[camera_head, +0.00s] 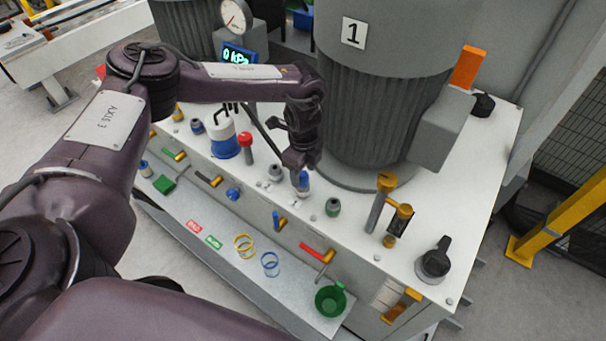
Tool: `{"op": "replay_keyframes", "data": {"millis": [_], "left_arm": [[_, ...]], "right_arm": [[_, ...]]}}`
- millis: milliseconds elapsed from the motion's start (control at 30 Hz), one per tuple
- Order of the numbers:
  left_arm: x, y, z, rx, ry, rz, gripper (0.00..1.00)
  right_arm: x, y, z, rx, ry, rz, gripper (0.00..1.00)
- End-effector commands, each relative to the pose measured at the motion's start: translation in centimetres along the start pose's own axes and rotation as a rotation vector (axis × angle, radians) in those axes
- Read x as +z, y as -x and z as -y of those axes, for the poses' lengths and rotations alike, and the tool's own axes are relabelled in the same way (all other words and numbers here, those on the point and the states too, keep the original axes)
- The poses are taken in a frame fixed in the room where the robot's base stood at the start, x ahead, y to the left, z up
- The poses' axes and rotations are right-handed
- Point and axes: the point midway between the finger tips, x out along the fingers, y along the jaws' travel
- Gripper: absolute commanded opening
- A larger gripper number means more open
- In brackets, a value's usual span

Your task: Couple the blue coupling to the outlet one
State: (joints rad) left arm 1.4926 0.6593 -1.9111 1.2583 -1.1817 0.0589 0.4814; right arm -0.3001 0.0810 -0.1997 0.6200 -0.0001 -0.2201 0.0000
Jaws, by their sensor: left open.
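My left gripper (301,171) points down over the white top of the machine, with its jaws open. A small blue and grey coupling (303,184) stands upright directly under and partly behind its fingertips; I cannot tell whether they touch it. A green-banded fitting (333,207) stands to its right, and a grey fitting (275,172) to its left. Another blue-banded fitting (197,126) stands farther left on the top. No outlet label is readable, so I cannot tell which fitting is the outlet one. My right gripper is out of view.
A large ribbed cylinder marked 1 (380,120) rises just behind the gripper. A red-topped knob (246,141), a blue-based white container (225,143) and yellow-jointed pipework (387,200) stand nearby.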

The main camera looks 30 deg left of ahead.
Motion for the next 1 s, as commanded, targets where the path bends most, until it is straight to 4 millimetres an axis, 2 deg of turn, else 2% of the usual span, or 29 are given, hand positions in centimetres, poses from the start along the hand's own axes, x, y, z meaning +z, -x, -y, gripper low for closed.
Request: {"op": "replay_keyframes", "data": {"millis": [200, 400, 1000], "left_arm": [[0.1, 3.7, 0.1, -0.003, 0.000, 0.000, 0.54], [0.1, 5.8, 0.0, -0.001, 0.000, 0.001, 0.54], [0.0, 6.0, 0.0, 0.000, 0.000, 0.001, 0.54]], "right_arm": [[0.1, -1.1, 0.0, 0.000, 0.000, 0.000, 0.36], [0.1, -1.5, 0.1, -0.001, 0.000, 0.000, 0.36], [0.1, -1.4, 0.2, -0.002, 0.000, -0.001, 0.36]]}}
